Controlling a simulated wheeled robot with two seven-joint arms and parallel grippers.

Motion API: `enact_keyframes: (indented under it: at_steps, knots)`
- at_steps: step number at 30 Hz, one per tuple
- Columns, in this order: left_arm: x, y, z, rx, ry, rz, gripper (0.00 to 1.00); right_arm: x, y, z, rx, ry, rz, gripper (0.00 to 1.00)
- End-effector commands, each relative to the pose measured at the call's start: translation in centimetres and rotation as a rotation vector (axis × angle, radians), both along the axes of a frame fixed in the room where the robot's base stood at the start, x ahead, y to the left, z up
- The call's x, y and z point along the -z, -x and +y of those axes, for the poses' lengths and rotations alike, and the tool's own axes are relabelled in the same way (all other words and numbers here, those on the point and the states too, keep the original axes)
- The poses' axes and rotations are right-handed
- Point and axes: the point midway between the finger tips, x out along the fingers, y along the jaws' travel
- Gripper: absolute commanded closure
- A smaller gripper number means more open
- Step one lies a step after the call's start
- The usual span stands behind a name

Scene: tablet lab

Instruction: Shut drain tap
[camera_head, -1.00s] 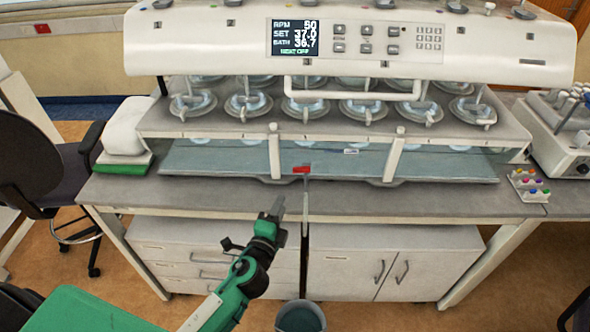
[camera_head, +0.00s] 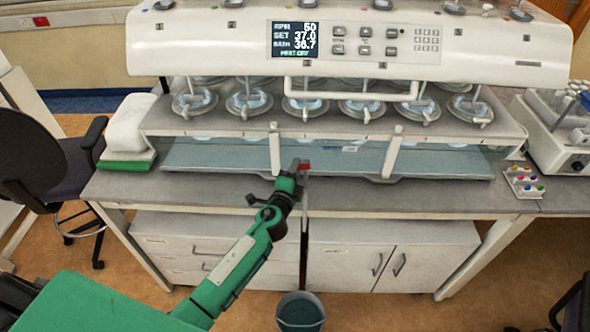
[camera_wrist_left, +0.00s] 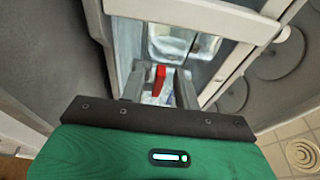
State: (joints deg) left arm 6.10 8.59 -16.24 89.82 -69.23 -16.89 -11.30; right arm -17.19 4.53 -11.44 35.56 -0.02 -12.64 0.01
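The drain tap has a red handle (camera_head: 305,166) at the front edge of the bath unit, above a thin vertical drain pipe. My left gripper (camera_head: 298,164) is at the tap and partly covers the handle in the head view. In the left wrist view, the red handle (camera_wrist_left: 159,77) appears between the two grey fingers of my left gripper (camera_wrist_left: 160,84). The fingers are apart, with gaps on both sides of the handle. I cannot tell how deep the handle sits between them. My right gripper is not in view.
The bath unit (camera_head: 215,157) with several round vessels stands on the bench (camera_head: 420,197). A bucket (camera_head: 301,312) is on the floor under the pipe. Cabinets (camera_head: 390,262) are below the bench. A chair (camera_head: 32,165) stands at left, and a colored-cap rack (camera_head: 524,182) at right.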

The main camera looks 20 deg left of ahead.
Motion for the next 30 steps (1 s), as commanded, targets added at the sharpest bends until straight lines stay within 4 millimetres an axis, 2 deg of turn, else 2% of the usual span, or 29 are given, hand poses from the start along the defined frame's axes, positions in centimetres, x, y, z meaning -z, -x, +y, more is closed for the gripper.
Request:
enact_keyframes:
  at_steps: [7, 12, 30]
  knots:
    - [0.03, -0.05, 0.00, 0.000, 0.000, 0.000, 0.68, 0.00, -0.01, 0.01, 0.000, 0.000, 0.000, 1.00]
    - [0.03, -0.04, 0.00, 0.000, 0.000, 0.000, 1.00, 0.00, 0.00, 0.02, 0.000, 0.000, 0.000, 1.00]
    - [0.12, -0.39, 0.34, 0.139, 0.000, 0.002, 1.00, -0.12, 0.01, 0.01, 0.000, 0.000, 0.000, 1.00]
